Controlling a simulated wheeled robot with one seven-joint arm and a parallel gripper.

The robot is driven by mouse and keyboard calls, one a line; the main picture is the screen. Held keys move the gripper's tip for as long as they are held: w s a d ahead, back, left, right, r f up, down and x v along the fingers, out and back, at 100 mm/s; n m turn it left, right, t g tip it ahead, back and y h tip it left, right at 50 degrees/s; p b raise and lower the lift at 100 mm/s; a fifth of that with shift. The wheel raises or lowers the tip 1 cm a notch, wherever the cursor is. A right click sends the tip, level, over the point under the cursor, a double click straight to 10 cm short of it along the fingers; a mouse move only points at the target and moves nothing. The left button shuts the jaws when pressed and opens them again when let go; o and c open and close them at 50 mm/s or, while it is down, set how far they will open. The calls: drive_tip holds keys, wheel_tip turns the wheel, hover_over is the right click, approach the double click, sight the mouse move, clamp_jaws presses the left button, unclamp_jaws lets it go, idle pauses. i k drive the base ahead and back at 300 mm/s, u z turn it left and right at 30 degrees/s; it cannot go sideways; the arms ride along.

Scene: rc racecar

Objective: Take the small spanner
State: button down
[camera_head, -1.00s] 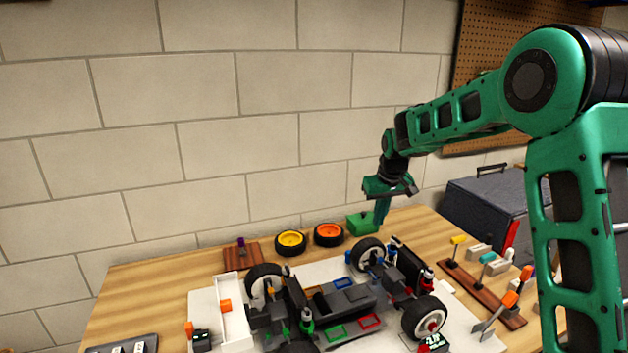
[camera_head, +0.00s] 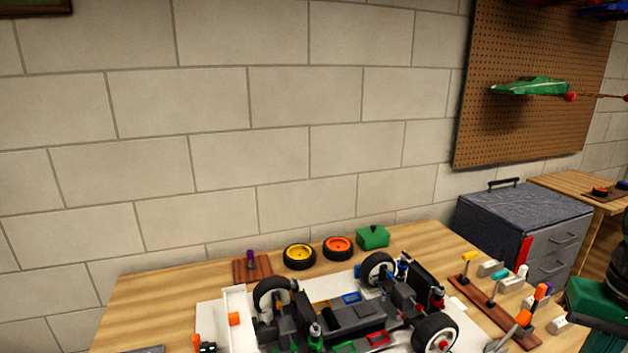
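I cannot make out for sure which tool is the small spanner. A dark wooden tool rack (camera_head: 486,303) at the right of the bench carries small tools, among them a yellow-topped tool (camera_head: 466,258), a teal-topped tool (camera_head: 496,272) and an orange-handled tool (camera_head: 541,291). A grey tool with an orange end (camera_head: 523,318) lies at a slant by the rack's near end. My gripper (camera_head: 597,305) is at the lower right edge, to the right of the rack. Its green body shows, but its fingers cannot be made out.
The racecar chassis (camera_head: 340,322) fills the front middle of the bench. Yellow (camera_head: 299,256) and orange (camera_head: 338,248) wheels and a green box (camera_head: 373,237) stand behind it. A grey drawer cabinet (camera_head: 525,226) stands beyond the right edge.

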sight(540, 289)
drive_tip(key=z, duration=1.15)
drive_tip(key=k, duration=1.9)
drive_tip(key=u, duration=0.85)
drive_tip(key=i, duration=1.5)
drive_tip(key=z, duration=0.1)
